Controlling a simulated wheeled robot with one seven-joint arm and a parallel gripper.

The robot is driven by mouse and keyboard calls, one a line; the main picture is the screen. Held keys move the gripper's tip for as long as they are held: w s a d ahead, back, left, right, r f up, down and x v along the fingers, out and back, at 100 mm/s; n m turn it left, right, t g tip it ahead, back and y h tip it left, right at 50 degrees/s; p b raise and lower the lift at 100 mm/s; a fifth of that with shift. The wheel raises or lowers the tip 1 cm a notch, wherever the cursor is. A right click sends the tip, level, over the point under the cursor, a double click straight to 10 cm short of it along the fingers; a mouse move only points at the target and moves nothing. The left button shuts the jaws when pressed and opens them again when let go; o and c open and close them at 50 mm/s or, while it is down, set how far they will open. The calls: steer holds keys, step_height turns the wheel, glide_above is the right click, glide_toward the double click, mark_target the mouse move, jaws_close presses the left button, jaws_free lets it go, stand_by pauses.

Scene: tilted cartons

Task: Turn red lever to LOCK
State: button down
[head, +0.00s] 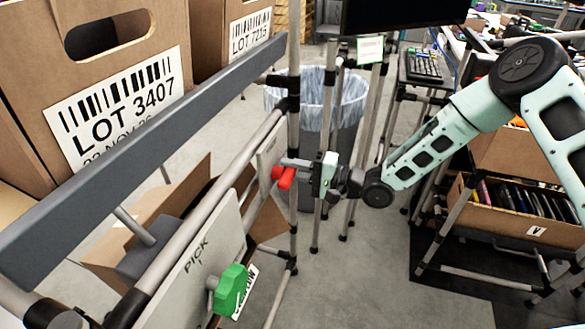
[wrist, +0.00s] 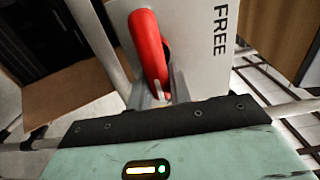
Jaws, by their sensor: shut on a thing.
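The red lever (head: 284,177) sits on a pale panel (head: 271,150) fixed to the rack frame, near the middle of the head view. In the wrist view the red lever (wrist: 149,45) shows large, with its upper end bent to the left. The word FREE is printed on the panel to its right; the word LOCK is not in view. My gripper (head: 297,163) reaches in from the right and is shut on the red lever. In the wrist view the fingertips (wrist: 158,92) meet the lever's lower part, and the exact contact is partly hidden.
A green knob (head: 232,290) sits on a panel marked PICK at lower left. Cartons (head: 110,75) rest tilted on the rack behind a grey rail (head: 150,155). A lined bin (head: 335,110) stands behind my gripper. Grey floor is open below.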

steer(key=shift+f, duration=0.1)
steer(key=c, duration=1.3)
jaws_free()
steer(key=shift+d, duration=0.15)
steer(key=b+v, duration=0.1)
steer(key=v, duration=1.6)
steer(key=shift+s+d, duration=0.1)
